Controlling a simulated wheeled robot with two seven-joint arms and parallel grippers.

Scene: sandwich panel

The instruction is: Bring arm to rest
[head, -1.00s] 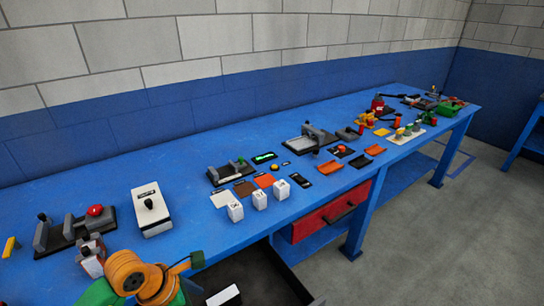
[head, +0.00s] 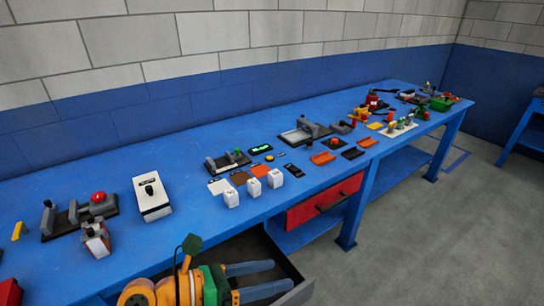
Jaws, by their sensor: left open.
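My left gripper (head: 282,276) shows at the bottom of the head view, with an orange and green wrist and two blue fingers. Its fingers are apart, point to the right and hold nothing that I can see. It is in front of the bench's near edge, over an open grey drawer (head: 297,268). The gripper hides part of the drawer's inside. My right gripper is not in view.
The long blue bench (head: 120,182) runs to the back right. A white switch box (head: 151,198), a fixture with a red button (head: 98,198) and several white blocks stand on it. A red drawer (head: 325,200) is under the bench. Grey floor at the right is clear.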

